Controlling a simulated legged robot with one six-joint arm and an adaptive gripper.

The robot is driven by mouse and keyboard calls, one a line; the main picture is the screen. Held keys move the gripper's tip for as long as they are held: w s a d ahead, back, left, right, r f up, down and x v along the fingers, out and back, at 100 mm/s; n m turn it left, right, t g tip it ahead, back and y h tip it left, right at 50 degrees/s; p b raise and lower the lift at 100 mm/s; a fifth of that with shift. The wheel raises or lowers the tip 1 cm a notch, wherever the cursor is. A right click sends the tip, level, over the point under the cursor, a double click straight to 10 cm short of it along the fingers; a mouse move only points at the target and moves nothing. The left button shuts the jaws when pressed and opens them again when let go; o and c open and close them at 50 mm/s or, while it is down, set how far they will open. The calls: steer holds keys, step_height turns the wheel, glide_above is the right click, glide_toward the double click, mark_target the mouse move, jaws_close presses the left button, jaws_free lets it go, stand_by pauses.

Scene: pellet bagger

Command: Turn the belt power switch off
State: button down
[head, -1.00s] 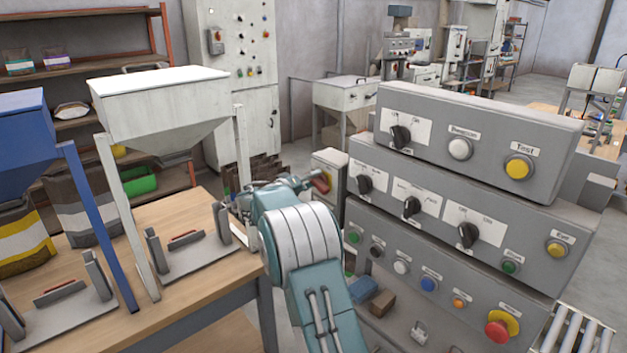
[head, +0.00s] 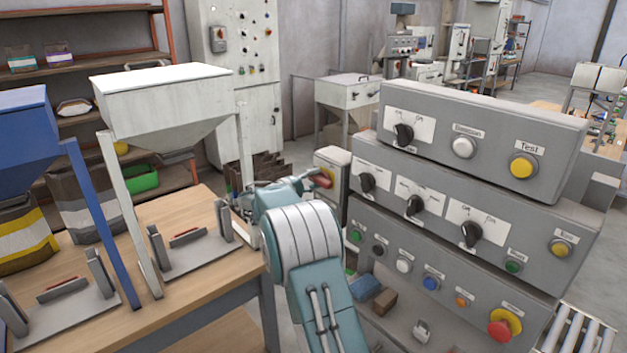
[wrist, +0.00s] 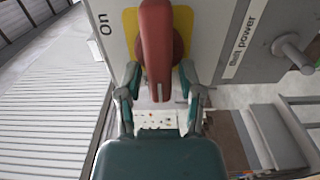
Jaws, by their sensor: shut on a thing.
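The belt power switch has a red handle (wrist: 158,45) over a yellow plate (wrist: 184,22). The wrist view shows it on a light grey box face marked "On" at the left and "Belt power" at the right. My gripper (wrist: 159,70) has one finger on each side of the handle and is shut on it. The handle runs up and down in this view; its lower end points toward my palm. In the head view the red handle (head: 323,179) is small, at the tip of my gripper (head: 312,181), and the fingers are partly hidden.
A stepped grey control panel (head: 480,110) with knobs and buttons stands close on the right. A wooden bench (head: 205,277) with a white hopper (head: 165,105) is on the left. A grey peg (wrist: 292,52) sticks out beside the switch in the wrist view.

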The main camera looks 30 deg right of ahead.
steer(key=shift+s+d+f, duration=0.15)
steer(key=shift+s+f, duration=0.05)
steer(key=shift+f, duration=0.15)
steer(key=c, duration=0.5)
jaws_free()
steer(key=shift+r, duration=0.2)
steer(key=a, duration=0.4)
steer(key=s+a, duration=0.1)
steer(key=a, duration=0.7)
steer(key=shift+s, duration=0.25)
